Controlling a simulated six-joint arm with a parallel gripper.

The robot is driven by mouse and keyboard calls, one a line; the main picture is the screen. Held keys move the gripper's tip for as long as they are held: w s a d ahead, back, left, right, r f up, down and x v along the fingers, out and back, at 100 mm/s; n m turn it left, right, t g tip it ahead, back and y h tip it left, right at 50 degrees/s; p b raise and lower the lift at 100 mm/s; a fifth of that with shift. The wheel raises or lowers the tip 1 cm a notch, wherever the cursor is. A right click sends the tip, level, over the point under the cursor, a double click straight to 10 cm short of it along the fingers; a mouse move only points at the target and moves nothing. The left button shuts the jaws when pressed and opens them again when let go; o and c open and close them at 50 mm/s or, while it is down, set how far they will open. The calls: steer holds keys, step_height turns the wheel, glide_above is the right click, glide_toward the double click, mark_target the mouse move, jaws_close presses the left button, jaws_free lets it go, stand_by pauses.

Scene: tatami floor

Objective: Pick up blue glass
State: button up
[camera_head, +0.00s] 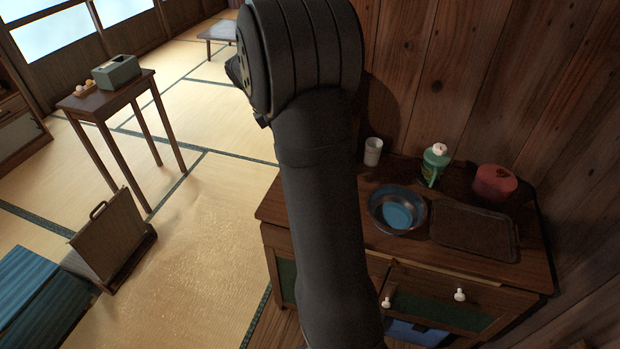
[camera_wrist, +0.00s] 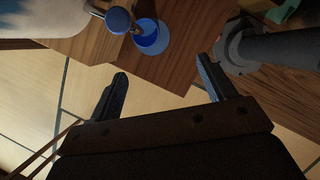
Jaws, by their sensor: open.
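A round blue object, which looks like the blue glass (camera_wrist: 151,38), is in the upper middle of the wrist view. It seems to stand on a brown wooden surface (camera_wrist: 172,68). My gripper (camera_wrist: 161,66) is open and empty, its two dark fingers wide apart. The glass is beyond the fingertips, a little left of midway between them, and not between the fingers. In the head view my gripper is hidden by my dark arm, and I cannot make out the glass for certain.
On the wooden cabinet (camera_head: 400,250) are a white cup (camera_head: 373,151), a green bottle (camera_head: 434,168), a red container (camera_head: 494,183), a metal bowl (camera_head: 376,222) holding something blue (camera_head: 397,215), and a dark tray (camera_head: 475,230). A small table (camera_head: 75,105) stands left. A blue knob-like thing (camera_wrist: 118,20) is beside the glass.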

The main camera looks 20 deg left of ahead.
steer(key=shift+n+t+h, duration=0.3)
steer(key=shift+n+t, duration=0.4)
steer(key=shift+w+a+f+x, duration=0.15)
steer(key=shift+a+x, duration=0.25)
steer(key=shift+x, duration=2.25)
steer(key=shift+w+a+f+x, duration=0.1)
steer(key=shift+a+x, duration=0.35)
steer(key=shift+x, duration=2.25)
steer(key=shift+w+a+f+x, duration=0.15)
steer(key=shift+a+x, duration=0.25)
steer(key=shift+x, duration=2.25)
steer(key=shift+s, duration=0.1)
steer(key=c, duration=1.5)
steer(key=shift+c, duration=0.2)
